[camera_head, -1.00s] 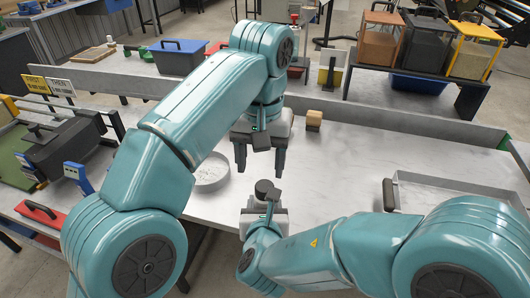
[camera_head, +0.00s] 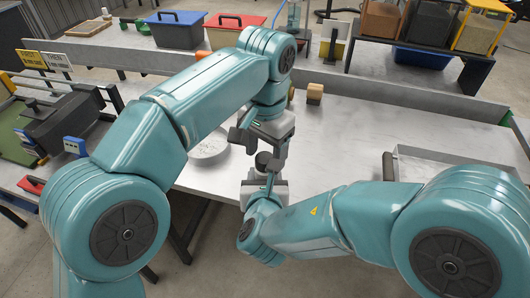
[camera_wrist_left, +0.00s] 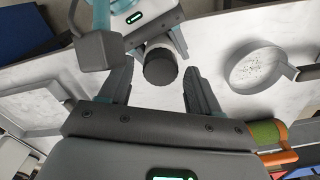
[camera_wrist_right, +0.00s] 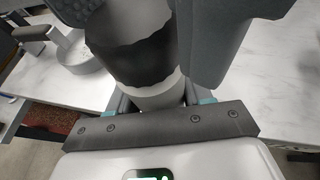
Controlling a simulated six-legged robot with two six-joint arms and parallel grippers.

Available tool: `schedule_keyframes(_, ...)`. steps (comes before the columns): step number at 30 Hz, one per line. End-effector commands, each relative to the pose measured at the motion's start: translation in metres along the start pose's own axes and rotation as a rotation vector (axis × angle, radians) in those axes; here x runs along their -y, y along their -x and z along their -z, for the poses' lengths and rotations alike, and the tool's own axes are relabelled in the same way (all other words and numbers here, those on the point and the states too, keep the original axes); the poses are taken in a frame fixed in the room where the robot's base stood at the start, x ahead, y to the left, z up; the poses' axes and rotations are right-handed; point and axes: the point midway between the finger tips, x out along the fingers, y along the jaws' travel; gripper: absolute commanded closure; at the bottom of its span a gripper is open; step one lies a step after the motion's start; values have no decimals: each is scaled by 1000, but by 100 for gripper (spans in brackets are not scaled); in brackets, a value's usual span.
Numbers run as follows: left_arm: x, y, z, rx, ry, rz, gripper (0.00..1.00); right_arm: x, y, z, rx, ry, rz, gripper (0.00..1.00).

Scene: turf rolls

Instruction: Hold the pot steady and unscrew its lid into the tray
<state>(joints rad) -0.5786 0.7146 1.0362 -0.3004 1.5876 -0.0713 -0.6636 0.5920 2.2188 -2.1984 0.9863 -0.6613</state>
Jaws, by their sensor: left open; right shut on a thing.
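The pot (camera_wrist_right: 158,97) is a small light cylinder with a dark lid (camera_wrist_right: 132,42). My right gripper (camera_head: 265,183) is shut on the pot and holds it upright near the table's front edge. The lid top shows in the left wrist view (camera_wrist_left: 160,66) between the fingers of my left gripper (camera_wrist_left: 158,90). My left gripper is open and comes down from above with a finger on either side of the lid. Gaps show beside the lid; contact cannot be seen. The shallow metal tray (camera_head: 440,157) lies at the right of the table.
A round sieve (camera_head: 209,149) lies left of the grippers. A small wooden block (camera_head: 314,92) stands behind them. A dark handle-like bar (camera_head: 388,166) is at the tray's left edge. The white table between block and tray is clear. A low wall runs along the back.

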Motion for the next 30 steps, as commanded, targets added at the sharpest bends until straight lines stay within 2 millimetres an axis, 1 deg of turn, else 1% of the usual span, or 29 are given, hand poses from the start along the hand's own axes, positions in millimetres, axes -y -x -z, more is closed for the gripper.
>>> schedule_keyframes(4, 0, -10, 0, 0, 1, 0, 37, 0, 0, 0, 1, 0, 0, 100)
schedule_keyframes(12, 0, -12, 0, -1, 1, 0, 37, 0, 0, 0, 1, 0, 0, 100)
schedule_keyframes(13, 0, -12, 0, -1, 1, 0, 44, 0, 0, 0, 1, 0, 0, 100)
schedule_keyframes(14, 0, -12, 0, -1, 1, 0, 53, 0, 0, 0, 1, 0, 0, 100)
schedule_keyframes(15, 0, -12, 0, -1, 1, 0, 66, 0, 0, 0, 1, 0, 0, 100)
schedule_keyframes(18, 0, -12, 0, -1, 1, 0, 95, 0, 0, 0, 1, 0, 0, 100)
schedule_keyframes(26, 0, -12, 0, 0, 5, -1, 97, 0, 0, 0, 1, 1, -1, 100)
schedule_keyframes(28, 0, -12, 0, 0, 46, -1, 97, 0, 0, 0, 1, 1, -1, 100)
schedule_keyframes(30, -1, -12, 0, 1, 149, -1, 97, 0, 0, 0, 1, 1, -1, 100)
